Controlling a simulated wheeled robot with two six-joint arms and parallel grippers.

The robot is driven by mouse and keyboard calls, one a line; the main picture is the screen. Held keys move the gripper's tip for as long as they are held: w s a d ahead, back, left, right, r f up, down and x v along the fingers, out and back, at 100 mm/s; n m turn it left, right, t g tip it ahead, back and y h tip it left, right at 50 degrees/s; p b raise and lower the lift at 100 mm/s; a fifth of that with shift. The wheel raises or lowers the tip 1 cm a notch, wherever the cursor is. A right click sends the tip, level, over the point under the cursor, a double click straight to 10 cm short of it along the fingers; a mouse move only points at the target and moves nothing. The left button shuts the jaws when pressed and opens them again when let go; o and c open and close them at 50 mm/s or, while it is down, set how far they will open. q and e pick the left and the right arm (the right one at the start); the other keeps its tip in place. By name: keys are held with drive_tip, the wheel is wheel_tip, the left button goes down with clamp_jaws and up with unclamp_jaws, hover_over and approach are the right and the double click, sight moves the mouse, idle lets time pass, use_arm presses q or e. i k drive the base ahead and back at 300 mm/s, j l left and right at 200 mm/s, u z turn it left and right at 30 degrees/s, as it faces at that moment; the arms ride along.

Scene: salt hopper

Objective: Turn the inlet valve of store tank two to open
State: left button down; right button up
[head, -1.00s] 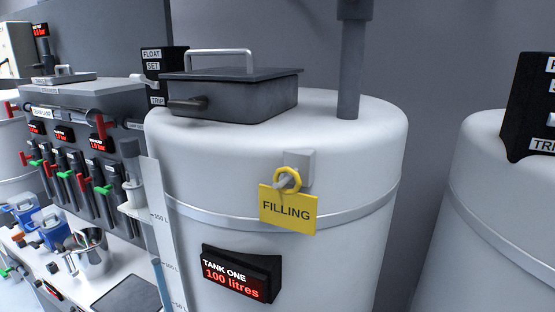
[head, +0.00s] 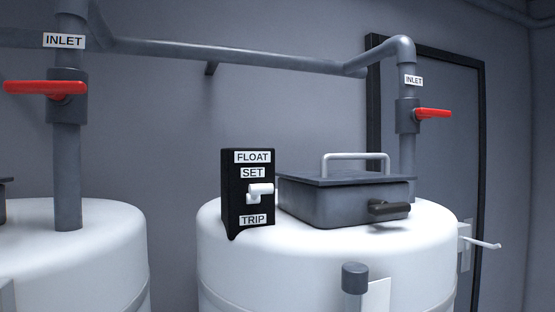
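The right white tank (head: 325,262) has a grey vertical inlet pipe behind its lid. On that pipe, under an INLET label (head: 413,80), is a valve with a red lever handle (head: 433,113). The handle points right, roughly level and across the pipe. The left white tank (head: 95,255) has a similar pipe and INLET label (head: 64,41). Its red handle (head: 46,87) points left, also across the pipe. No tank number shows in this view; the right tank appears to be tank two. Neither of my grippers is in view.
A black FLOAT box (head: 247,190) with a white lever between SET and TRIP, and a grey hatch (head: 345,200) with handles, sit on the right tank. A capped gauge tube (head: 355,278) stands in front. A door (head: 445,170) stands behind.

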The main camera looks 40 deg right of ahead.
sight(422, 113)
drive_tip(key=j+z, duration=0.15)
drive_tip(key=z, duration=2.1)
drive_tip(key=k+l, duration=0.05)
